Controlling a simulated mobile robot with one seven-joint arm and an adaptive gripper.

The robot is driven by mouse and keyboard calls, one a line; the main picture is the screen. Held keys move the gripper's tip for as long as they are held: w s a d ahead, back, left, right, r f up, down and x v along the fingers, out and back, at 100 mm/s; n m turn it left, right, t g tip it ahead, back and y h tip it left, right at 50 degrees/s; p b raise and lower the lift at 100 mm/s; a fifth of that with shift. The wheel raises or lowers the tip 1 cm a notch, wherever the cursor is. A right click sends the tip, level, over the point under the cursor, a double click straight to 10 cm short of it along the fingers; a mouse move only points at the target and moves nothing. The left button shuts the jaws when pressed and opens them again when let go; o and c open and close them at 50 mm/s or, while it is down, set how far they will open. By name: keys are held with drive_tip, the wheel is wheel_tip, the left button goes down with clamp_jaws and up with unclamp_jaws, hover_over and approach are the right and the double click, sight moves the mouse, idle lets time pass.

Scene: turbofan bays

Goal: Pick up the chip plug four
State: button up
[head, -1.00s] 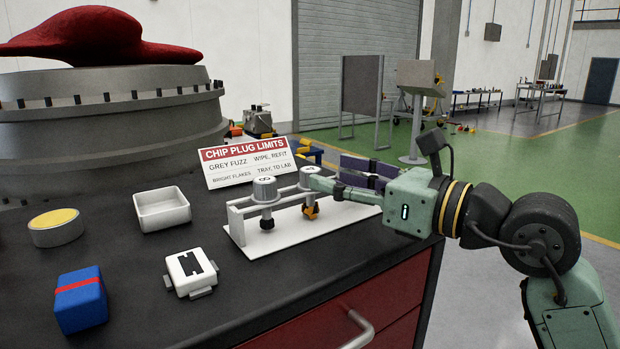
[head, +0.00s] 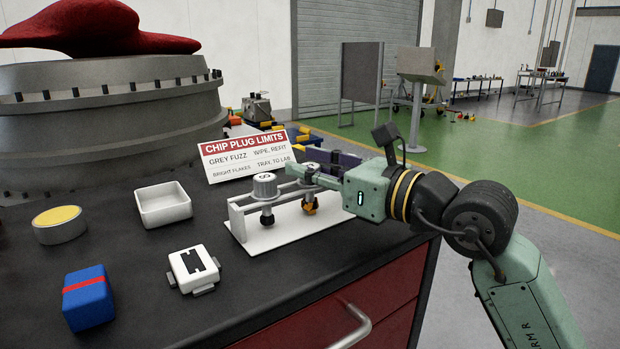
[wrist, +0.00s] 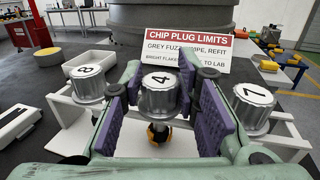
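Chip plug four (wrist: 158,95), a silver ribbed cap marked 4, stands upright in the white rack (head: 240,222). My gripper (wrist: 161,85) has its purple-padded fingers on either side of the cap, with narrow gaps seeming to show, so it looks open. In the head view my gripper (head: 314,178) reaches in from the right and partly covers that plug. Plug 8 (wrist: 88,84) stands to the left, also in the head view (head: 265,187). Plug 7 (wrist: 250,107) stands to the right; my gripper hides it in the head view. A yellow and dark tip (wrist: 158,133) shows below plug four.
A chip plug limits sign (head: 246,156) stands just behind the rack. A white tray (head: 163,205), a yellow-topped round tin (head: 59,225), a white device (head: 194,270) and a blue block with a red band (head: 88,298) lie left on the dark bench (head: 130,260).

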sight(312, 166)
clamp_jaws()
wheel_tip(312, 166, up, 10)
drive_tip(key=shift+f+b, duration=0.1)
drive_tip(key=shift+b, duration=0.3)
idle(0.4)
